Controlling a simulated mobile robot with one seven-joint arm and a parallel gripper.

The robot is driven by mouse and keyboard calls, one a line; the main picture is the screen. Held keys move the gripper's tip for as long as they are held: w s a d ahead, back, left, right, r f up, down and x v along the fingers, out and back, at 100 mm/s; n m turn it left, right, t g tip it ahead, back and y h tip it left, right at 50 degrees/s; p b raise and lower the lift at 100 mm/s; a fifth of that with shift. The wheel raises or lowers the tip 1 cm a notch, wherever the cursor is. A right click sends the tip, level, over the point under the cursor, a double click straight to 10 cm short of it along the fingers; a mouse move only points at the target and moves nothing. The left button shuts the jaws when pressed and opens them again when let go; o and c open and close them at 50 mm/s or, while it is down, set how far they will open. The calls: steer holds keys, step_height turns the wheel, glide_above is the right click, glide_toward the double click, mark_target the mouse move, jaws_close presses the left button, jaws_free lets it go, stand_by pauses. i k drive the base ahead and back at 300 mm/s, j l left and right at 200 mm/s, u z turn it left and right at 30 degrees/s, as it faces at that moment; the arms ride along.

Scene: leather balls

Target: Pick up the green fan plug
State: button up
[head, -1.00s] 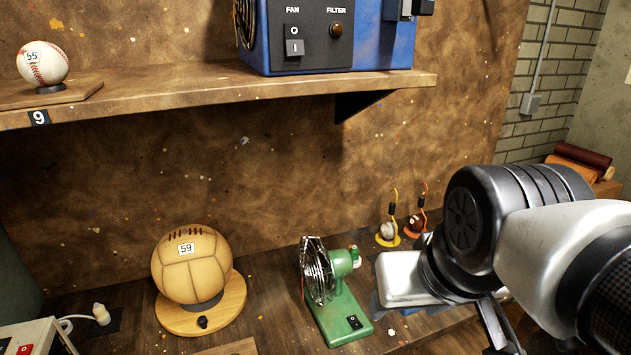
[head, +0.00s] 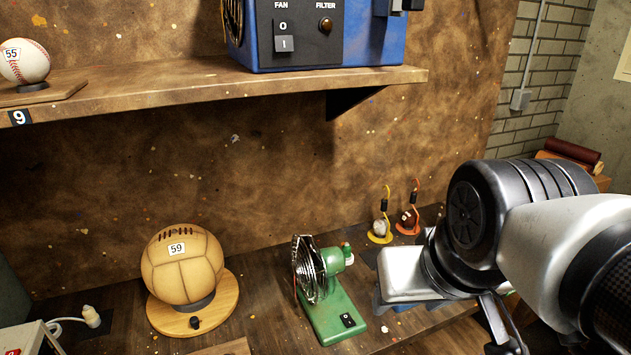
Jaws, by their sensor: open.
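A green desk fan (head: 325,290) with a metal cage and a black switch on its base stands on the dark wooden bench. I cannot make out a green plug; a white plug (head: 91,316) on a white cable lies at the bench's far left. My gripper (head: 405,303) is right of the fan, low over the bench, with its silver housing toward me. Its jaws are open but mostly hidden behind the housing, and I see nothing held.
A panelled ball (head: 182,264) marked 59 sits on a round wooden stand left of the fan. Two small balls on yellow (head: 380,231) and orange (head: 408,222) bases stand behind my gripper. A wooden shelf (head: 200,98) with a blue unit (head: 375,40) overhangs the bench.

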mark_target(346, 247)
steer(key=i+l+u, duration=0.15)
steer(key=l, duration=0.15)
steer(key=i+l+u, duration=0.2)
steer(key=l+u, duration=0.15)
steer(key=l, duration=0.3)
steer(key=l+u, duration=0.15)
steer(key=l, duration=0.25)
steer(key=i+j, duration=0.1)
